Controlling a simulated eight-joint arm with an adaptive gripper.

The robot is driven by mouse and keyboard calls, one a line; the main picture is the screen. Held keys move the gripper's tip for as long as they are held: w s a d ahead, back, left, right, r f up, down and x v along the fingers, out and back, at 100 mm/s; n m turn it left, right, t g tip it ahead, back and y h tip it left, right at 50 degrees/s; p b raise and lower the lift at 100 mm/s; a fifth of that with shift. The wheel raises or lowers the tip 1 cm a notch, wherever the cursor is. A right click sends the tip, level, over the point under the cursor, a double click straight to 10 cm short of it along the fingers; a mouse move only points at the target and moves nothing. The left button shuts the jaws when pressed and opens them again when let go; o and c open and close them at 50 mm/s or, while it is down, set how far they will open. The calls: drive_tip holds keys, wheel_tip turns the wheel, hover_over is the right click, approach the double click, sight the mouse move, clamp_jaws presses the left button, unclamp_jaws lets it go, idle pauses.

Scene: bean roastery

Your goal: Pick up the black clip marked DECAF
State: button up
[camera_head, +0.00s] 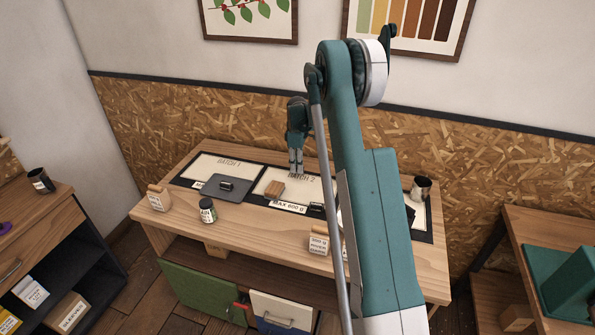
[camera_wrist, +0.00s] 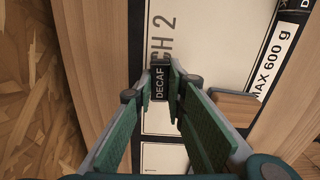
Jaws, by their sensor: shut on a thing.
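The black clip marked DECAF (camera_wrist: 159,84) is between my fingertips in the wrist view, its white lettering running along it. My gripper (camera_wrist: 160,78) is shut on it. In the head view my gripper (camera_head: 296,172) points down over the back edge of the BATCH 2 mat (camera_head: 262,187). There the clip is too small to make out. I cannot tell whether it touches the mat or hangs just above it.
A wooden block (camera_head: 275,190) and a MAX 600 g label (camera_head: 288,208) are on the BATCH 2 mat. A grey plate (camera_head: 240,193) bearing a black object stands left. A dark jar (camera_head: 207,211) is in front; a mug (camera_head: 421,187) stands right. My arm hides part of the table.

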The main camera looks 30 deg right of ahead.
wheel_tip(320, 180, up, 7)
drive_tip(key=shift+r, duration=0.15)
drive_tip(key=shift+s, duration=0.1)
idle(0.8)
